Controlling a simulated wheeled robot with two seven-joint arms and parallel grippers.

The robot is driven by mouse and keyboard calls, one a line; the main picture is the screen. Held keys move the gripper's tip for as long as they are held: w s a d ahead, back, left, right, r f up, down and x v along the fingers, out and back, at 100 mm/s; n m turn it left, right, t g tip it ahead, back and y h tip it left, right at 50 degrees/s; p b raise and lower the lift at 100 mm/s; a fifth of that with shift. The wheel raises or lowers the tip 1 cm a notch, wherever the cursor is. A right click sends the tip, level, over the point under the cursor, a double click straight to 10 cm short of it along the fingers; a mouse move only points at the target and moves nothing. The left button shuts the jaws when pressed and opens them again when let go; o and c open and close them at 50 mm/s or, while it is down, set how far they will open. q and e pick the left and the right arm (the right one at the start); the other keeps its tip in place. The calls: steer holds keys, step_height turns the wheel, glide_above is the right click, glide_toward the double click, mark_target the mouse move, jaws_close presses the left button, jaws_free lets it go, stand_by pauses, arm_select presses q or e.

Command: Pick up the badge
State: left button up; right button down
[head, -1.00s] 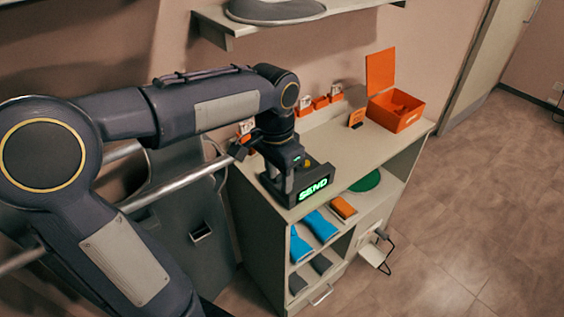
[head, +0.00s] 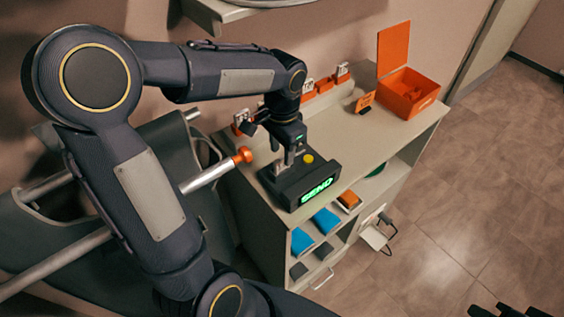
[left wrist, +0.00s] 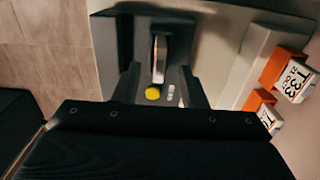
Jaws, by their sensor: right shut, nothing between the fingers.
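The badge (left wrist: 159,58) looks like a thin pale piece standing upright in the dark reader with the green SEND display (head: 318,190). The reader sits on the cabinet top, with a yellow button on it. My left gripper (head: 290,152) is above the reader. In the left wrist view my left gripper (left wrist: 160,78) is open, with one finger on each side of the badge and a gap visible at both sides. In the head view the badge is mostly hidden by the gripper. Only the dark tips of my right gripper (head: 510,312) show at the bottom right edge; it is shut and empty.
Orange holders with white tags (head: 308,88) line the wall behind the reader. An open orange box (head: 408,95) and a small orange stand (head: 364,102) are further right. A rod with an orange knob (head: 243,155) is left of the reader. A wall shelf (head: 235,12) hangs above.

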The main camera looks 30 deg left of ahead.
arm_select(q)
steer(key=shift+f, duration=1.05)
jaws_close()
steer(key=shift+r, duration=0.15)
steer(key=shift+r, duration=0.25)
step_height(320, 180, up, 2)
steer(key=shift+r, duration=0.1)
steer(key=s+d+r+b, duration=0.2)
steer(key=s+d+r, duration=0.5)
steer(key=d+r, duration=0.3)
steer(key=shift+s+d+b, duration=0.3)
steer(key=shift+d+b, duration=0.05)
steer(key=shift+d, duration=0.65)
